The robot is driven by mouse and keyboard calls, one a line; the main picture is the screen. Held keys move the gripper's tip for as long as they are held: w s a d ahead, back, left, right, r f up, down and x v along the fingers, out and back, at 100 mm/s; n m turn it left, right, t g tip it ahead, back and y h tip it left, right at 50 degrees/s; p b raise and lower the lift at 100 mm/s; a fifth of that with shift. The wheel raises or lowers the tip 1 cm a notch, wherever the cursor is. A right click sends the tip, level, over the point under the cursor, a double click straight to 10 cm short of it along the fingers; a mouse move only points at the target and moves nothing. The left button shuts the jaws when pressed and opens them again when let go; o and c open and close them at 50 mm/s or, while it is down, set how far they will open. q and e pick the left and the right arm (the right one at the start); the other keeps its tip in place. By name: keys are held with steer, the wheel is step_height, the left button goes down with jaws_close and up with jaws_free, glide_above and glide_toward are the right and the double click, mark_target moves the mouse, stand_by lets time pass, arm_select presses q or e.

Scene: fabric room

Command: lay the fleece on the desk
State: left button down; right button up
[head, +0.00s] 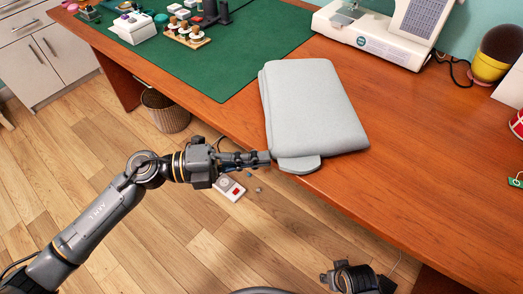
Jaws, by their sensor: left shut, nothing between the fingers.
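The fleece (312,105) is a light grey folded cloth lying on the wooden desk (420,130). Its left edge meets the green mat. A small flap of it sticks out at the near edge of the desk. My left gripper (262,158) is at the desk's front edge, with its shut fingertips beside the fleece's near left corner, by the flap. Whether the tips touch the cloth is hard to tell. Part of my right arm (352,278) shows at the bottom; its fingers are not visible.
A green cutting mat (215,60) covers the desk's left part, with a thread spool rack (187,34) and a white box (135,28) on it. A sewing machine (375,38) stands behind the fleece. A wicker basket (165,110) is on the floor.

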mark_target(276, 143)
arm_select(q)
steer(key=shift+w+d, duration=0.5)
steer(key=shift+w, duration=0.25)
arm_select(e)
steer(key=shift+r, duration=0.15)
arm_select(q)
steer(key=shift+w, duration=0.1)
steer(key=w+d, duration=0.2)
steer(key=shift+w+p, duration=0.35)
steer(key=shift+w, duration=0.05)
arm_select(e)
steer(key=shift+s+f, duration=0.25)
steer(key=shift+f, duration=0.35)
steer(key=shift+s+f, duration=0.2)
steer(key=shift+f, duration=0.4)
arm_select(q)
steer(key=shift+s+f, duration=0.1)
